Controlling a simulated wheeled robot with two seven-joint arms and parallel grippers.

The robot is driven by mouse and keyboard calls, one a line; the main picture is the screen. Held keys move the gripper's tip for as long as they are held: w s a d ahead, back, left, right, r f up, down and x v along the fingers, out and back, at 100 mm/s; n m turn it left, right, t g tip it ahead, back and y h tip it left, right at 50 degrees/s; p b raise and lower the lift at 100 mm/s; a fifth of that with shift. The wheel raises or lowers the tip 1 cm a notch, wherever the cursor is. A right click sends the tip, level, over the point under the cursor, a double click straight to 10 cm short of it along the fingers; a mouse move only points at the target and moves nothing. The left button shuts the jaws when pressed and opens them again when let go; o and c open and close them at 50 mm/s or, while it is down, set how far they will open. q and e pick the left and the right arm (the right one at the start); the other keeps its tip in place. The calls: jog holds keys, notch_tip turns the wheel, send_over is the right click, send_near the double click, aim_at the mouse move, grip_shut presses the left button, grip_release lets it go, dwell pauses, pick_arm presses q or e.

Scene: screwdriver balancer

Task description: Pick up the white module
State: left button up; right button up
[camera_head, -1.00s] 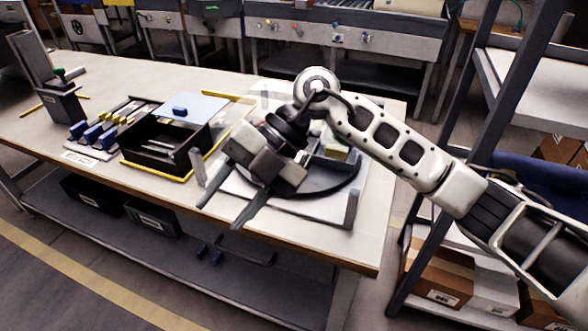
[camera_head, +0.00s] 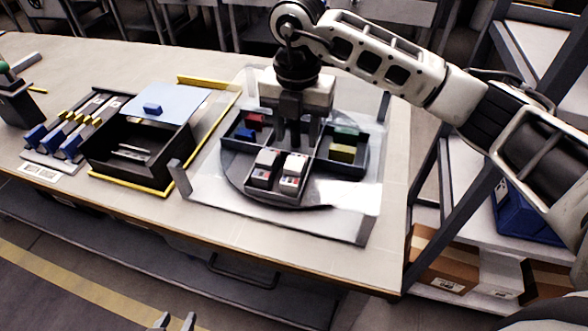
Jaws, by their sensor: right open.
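Two white modules stand side by side in the front compartment of the round dark turntable (camera_head: 232,182): a left one (camera_head: 263,168) and a right one (camera_head: 292,172). My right gripper (camera_head: 295,142) points down over the middle of the turntable, just behind the white modules. Its fingers are apart with nothing seen between them. I cannot tell its exact height over the turntable. Only the fingertips of my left gripper (camera_head: 174,322) show at the bottom edge, apart and empty, well away from the modules.
Red (camera_head: 254,121) and blue (camera_head: 245,134) modules sit in the turntable's left compartment, green (camera_head: 346,131) and yellow (camera_head: 342,153) ones in the right. Clear panels and posts surround it. A black open box (camera_head: 128,172) and blue-ended rails (camera_head: 70,143) lie to the left.

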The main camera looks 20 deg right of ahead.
aim_at(294, 163)
jog(key=shift+a+f+p, duration=0.2)
jog(key=shift+f+p, duration=0.5)
jog(key=shift+f, duration=2.85)
jog(key=c, duration=0.8)
jog(key=shift+r, duration=0.1)
jog(key=shift+c, duration=0.2)
